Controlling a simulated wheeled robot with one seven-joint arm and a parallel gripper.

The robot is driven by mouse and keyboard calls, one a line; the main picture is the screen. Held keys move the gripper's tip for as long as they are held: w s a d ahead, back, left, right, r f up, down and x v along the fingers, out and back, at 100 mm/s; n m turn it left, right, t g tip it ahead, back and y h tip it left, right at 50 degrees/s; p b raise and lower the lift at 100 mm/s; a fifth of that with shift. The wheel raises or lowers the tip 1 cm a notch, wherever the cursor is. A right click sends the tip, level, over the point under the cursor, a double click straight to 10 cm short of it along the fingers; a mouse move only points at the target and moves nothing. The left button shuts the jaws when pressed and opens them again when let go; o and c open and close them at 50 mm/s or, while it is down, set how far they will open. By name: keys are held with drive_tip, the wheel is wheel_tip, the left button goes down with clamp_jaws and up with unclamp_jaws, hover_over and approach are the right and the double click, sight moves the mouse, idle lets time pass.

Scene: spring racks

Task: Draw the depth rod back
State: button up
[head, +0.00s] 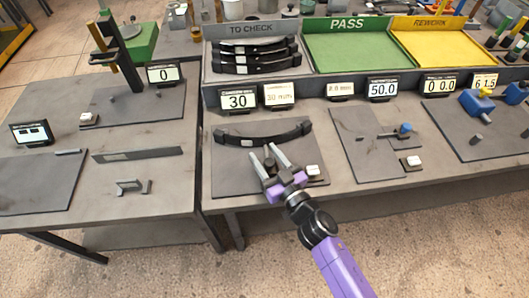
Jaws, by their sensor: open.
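A short grey rod with a blue knob (405,128) lies on the dark plate (352,150) right of centre; it looks like the depth rod, but I cannot be sure. It stands behind a white button box (411,162). My gripper (263,152) is open, with its two grey fingers apart and nothing seen between them. It is over the dark plate left of the rod, close to the front of a curved black leaf spring (290,136). I cannot tell whether the fingers touch the spring. The rod is well to the right of my gripper.
Displays (383,88) stand along the bench's back ledge. Behind are the TO CHECK rack (213,62) with stacked springs, the green PASS tray (345,55) and the yellow REWORK tray (425,55). A blue-handled fixture (475,102) stands right.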

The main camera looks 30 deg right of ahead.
drive_tip(key=shift+w, duration=0.35)
clamp_jaws()
idle(1.2)
